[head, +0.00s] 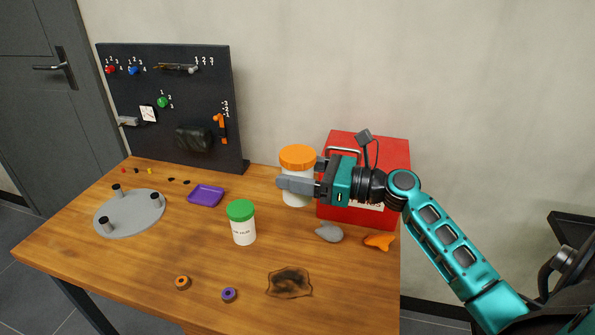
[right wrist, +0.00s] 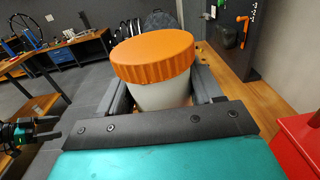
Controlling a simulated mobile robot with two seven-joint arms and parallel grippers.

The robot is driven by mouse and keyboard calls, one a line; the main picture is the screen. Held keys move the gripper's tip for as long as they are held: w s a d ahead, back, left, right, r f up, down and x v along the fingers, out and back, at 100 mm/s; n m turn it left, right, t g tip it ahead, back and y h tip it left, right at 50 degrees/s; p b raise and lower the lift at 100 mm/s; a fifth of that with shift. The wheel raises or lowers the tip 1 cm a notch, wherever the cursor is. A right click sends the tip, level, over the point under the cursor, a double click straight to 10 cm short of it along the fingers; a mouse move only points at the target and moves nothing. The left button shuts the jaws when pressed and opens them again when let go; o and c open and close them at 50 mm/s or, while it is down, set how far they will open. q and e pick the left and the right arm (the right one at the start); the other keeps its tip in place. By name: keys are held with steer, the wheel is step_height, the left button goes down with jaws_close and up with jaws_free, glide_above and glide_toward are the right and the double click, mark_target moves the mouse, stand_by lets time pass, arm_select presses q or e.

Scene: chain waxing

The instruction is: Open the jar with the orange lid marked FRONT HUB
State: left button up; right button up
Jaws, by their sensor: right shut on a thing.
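The jar with the orange lid (head: 298,156) stands upright in front of the red box's left side, its white body (head: 297,199) partly hidden by my right gripper. My right gripper (head: 296,185) is shut on the jar's body, below the lid. In the right wrist view the ribbed orange lid (right wrist: 154,56) sits on the white body (right wrist: 160,95), with a dark finger on each side. No FRONT HUB marking is legible. I cannot tell whether the base touches the table. A teal and black part at the right wrist view's left edge may be my left gripper (right wrist: 40,133); its jaws are unclear.
A green-lidded white jar (head: 241,224) stands front left. A red box (head: 385,150) is behind my gripper. A grey lump (head: 329,232), an orange piece (head: 379,241), a dark stain (head: 289,283), a purple tray (head: 206,195) and a grey disc (head: 130,220) lie on the table (head: 345,275).

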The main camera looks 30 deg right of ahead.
steer(key=shift+c, duration=1)
